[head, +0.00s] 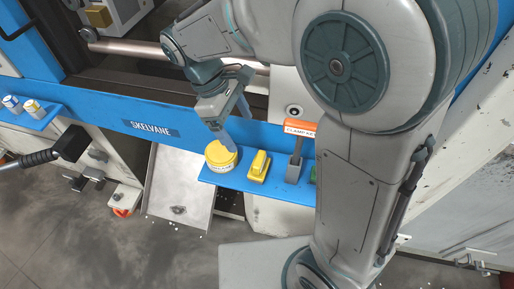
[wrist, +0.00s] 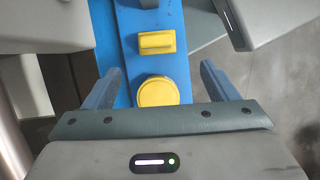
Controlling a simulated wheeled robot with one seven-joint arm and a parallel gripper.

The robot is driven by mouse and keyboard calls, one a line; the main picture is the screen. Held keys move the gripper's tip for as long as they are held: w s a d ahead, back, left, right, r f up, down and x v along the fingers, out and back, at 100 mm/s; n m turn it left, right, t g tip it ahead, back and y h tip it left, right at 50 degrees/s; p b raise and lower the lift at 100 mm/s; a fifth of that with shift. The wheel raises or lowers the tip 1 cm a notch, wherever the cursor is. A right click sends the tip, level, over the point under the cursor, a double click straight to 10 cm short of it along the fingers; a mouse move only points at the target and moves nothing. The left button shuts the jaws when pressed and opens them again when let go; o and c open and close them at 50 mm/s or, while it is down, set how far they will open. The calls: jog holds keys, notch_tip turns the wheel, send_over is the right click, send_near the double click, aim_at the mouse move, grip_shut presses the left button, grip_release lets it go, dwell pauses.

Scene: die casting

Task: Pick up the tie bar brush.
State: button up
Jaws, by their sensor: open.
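A yellow block with a raised grip, which looks like the tie bar brush (head: 258,167), sits on the blue shelf (head: 233,178) between a round yellow tin (head: 222,157) and an orange-topped clamp key (head: 298,130). My gripper (head: 234,122) is open and empty, pointing down over the tin end of the shelf. In the wrist view, the open fingers (wrist: 160,72) flank the tin (wrist: 158,91) in the picture. The brush (wrist: 157,43) lies beyond the tin, past the fingertips. Its bristles are not visible.
A green item (head: 314,174) at the shelf's right end is mostly hidden by my arm. A second blue shelf (head: 32,118) with small containers is at the far left. A metal chute (head: 180,190) lies below the shelf. The blue machine rail runs behind it.

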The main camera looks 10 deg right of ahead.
aim_at(258, 158)
jog(key=x, duration=0.4)
jog(key=p+x, duration=0.1)
jog(key=x, duration=0.4)
jog(key=p+x, duration=0.1)
jog(key=x, duration=0.3)
jog(key=shift+w+d+f, duration=0.2)
jog(key=shift+w+f, duration=0.05)
jog(key=shift+f, duration=0.1)
jog(key=c, duration=0.8)
